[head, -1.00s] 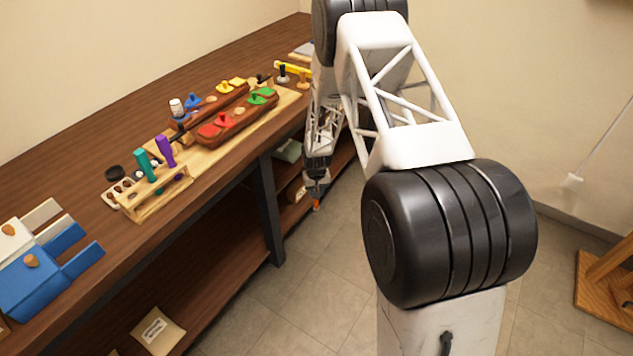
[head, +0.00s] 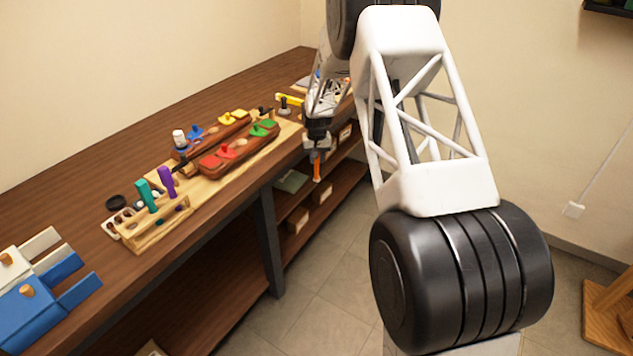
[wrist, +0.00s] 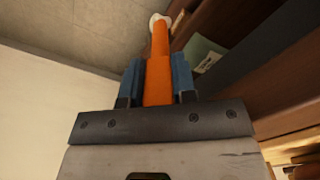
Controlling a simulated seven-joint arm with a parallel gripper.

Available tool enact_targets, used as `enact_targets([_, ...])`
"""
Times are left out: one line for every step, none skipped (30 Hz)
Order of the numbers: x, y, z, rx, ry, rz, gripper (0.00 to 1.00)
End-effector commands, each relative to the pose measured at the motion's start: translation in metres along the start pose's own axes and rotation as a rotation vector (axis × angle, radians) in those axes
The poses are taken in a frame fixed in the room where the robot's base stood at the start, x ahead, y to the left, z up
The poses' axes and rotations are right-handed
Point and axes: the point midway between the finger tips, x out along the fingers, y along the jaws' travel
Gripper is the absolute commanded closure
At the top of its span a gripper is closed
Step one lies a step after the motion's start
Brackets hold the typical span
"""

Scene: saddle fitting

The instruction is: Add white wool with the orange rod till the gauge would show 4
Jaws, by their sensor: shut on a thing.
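My gripper (head: 316,152) hangs in front of the bench's right part, out over the floor. It is shut on the orange rod (head: 317,167), which points down. In the wrist view the orange rod (wrist: 158,65) sits between the two blue-grey fingers, and a whitish tip (wrist: 157,18) shows at its far end. I cannot tell whether that tip is wool. The saddle-like brown pieces (head: 240,150) lie on a pale board on the bench, with red, green, yellow and blue parts on them. No gauge can be made out clearly.
A wooden rack (head: 155,222) holds a teal tool (head: 146,194) and a purple tool (head: 167,182). Blue and white boxes (head: 40,300) stand at the front left. Shelves with small boxes (head: 298,220) lie under the bench top. The floor is open.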

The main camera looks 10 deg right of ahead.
Motion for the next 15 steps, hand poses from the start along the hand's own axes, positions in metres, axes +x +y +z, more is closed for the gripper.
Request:
enact_targets([-0.017, 0.000, -0.006, 0.004, 0.005, 0.000, 0.92])
enact_targets([-0.026, 0.000, -0.009, 0.007, 0.004, 0.000, 0.92])
enact_targets([-0.037, 0.000, -0.012, 0.010, 0.005, 0.000, 0.92])
enact_targets([-0.047, 0.000, -0.015, 0.011, 0.005, 0.000, 0.92])
enact_targets([-0.056, 0.000, -0.018, 0.013, 0.006, 0.000, 0.92])
enact_targets([-0.068, -0.001, -0.020, 0.016, 0.005, 0.000, 0.92])
enact_targets([-0.077, -0.002, -0.023, 0.017, 0.005, 0.000, 0.92])
enact_targets([-0.087, -0.002, -0.025, 0.019, 0.006, 0.000, 0.92])
enact_targets([-0.100, -0.004, -0.027, 0.020, 0.005, 0.000, 0.92])
enact_targets([-0.109, -0.004, -0.029, 0.022, 0.005, 0.000, 0.92])
enact_targets([-0.119, -0.006, -0.031, 0.023, 0.005, 0.000, 0.92])
enact_targets([-0.132, -0.008, -0.033, 0.024, 0.006, 0.000, 0.92])
enact_targets([-0.142, -0.010, -0.035, 0.025, 0.005, 0.000, 0.92])
enact_targets([-0.153, -0.012, -0.036, 0.026, 0.006, 0.000, 0.92])
enact_targets([-0.166, -0.015, -0.038, 0.027, 0.005, 0.000, 0.92])
